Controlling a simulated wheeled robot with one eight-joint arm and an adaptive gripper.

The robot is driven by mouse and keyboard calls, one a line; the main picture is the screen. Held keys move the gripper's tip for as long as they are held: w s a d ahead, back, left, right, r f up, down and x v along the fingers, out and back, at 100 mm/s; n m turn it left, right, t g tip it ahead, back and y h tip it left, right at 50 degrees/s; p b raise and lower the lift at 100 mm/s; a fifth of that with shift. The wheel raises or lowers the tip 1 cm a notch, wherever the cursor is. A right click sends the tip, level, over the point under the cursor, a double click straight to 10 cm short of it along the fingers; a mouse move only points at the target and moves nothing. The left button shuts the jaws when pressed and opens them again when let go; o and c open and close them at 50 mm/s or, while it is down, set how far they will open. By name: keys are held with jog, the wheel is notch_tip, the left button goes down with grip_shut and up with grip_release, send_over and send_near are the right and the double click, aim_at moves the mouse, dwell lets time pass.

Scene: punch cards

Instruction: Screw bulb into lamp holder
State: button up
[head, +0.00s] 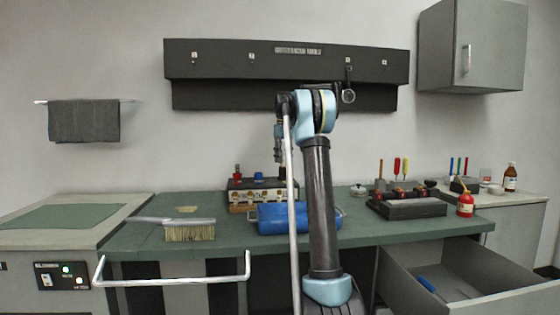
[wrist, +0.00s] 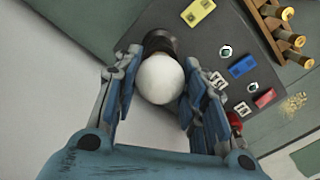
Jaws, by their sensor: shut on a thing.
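In the wrist view, a round white bulb (wrist: 161,78) sits between the two fingers of my gripper (wrist: 160,88), which is shut on it. Beyond the bulb is a black round lamp holder (wrist: 157,41) on a dark panel (wrist: 215,30). The bulb overlaps the holder in this view, so its base is hidden and I cannot tell whether it touches the holder. In the head view, the device box (head: 262,196) stands on the green bench. My arm hides part of it there, and the bulb cannot be made out.
A brush (head: 188,230) lies to the left. A dark tool rack (head: 408,207) stands to the right, above an open drawer (head: 455,282).

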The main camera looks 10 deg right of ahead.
jog(key=shift+m, duration=2)
jog(key=o, duration=1.1)
jog(key=shift+w, duration=0.1)
jog(key=shift+c, duration=0.2)
jog(key=shift+o, duration=0.9)
jog(key=shift+r, duration=0.1)
jog(key=shift+r, duration=4.4)
